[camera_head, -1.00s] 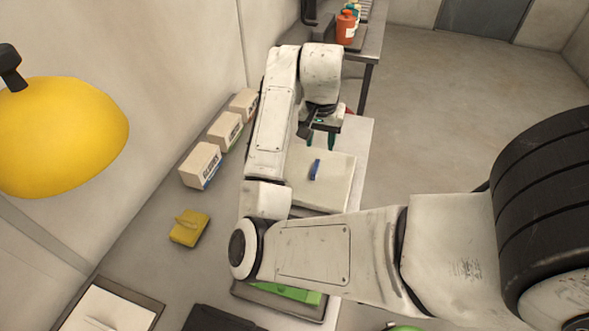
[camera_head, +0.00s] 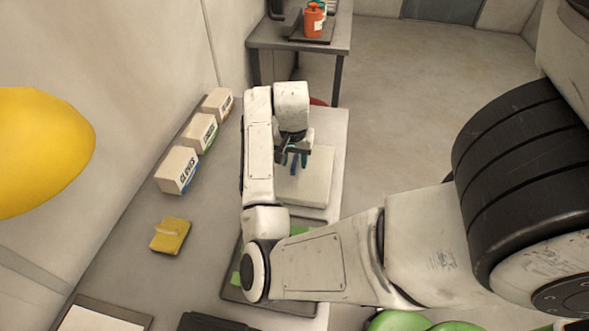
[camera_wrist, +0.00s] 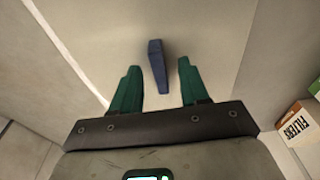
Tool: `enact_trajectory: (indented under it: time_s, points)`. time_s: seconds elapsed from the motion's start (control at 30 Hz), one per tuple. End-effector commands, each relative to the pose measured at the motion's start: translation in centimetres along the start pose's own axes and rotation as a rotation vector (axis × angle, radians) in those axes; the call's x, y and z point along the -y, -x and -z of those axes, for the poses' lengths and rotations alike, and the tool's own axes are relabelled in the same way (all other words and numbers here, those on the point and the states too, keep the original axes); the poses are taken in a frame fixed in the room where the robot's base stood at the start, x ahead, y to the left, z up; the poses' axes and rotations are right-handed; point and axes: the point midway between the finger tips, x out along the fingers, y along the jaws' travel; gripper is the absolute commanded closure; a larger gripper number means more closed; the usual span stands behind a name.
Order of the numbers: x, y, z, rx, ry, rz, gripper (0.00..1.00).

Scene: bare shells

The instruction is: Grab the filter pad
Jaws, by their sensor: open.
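A thick pale square pad (camera_head: 312,188), which I take to be the filter pad, lies flat on the long bench, with a small blue tab (camera_head: 296,167) on its top. My gripper (camera_head: 293,160) is over the pad, pointing down, its green fingers open and empty. In the wrist view the blue tab (camera_wrist: 157,66) stands in the gap between the two fingertips, apart from both. The pale pad top (camera_wrist: 205,35) shows around it. I cannot tell how far the fingertips are above the pad. My arm hides part of the bench nearby.
Several labelled boxes (camera_head: 177,170) line the wall on the left. A yellow pad (camera_head: 170,236) lies on the bench nearer me. A dark tray (camera_head: 232,292) with something green is partly under my arm. A second table (camera_head: 262,36) with an orange bottle (camera_head: 313,20) stands beyond.

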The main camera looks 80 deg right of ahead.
Motion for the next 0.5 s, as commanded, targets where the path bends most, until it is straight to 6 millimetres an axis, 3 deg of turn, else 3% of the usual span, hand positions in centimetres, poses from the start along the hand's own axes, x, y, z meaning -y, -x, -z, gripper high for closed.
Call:
enact_trajectory:
  time_s: [0.27, 0.5]
  points:
    - [0.03, -0.41, 0.01, -0.001, 0.000, 0.001, 0.55]
    - [0.02, -0.38, 0.01, -0.001, 0.000, 0.001, 0.77]
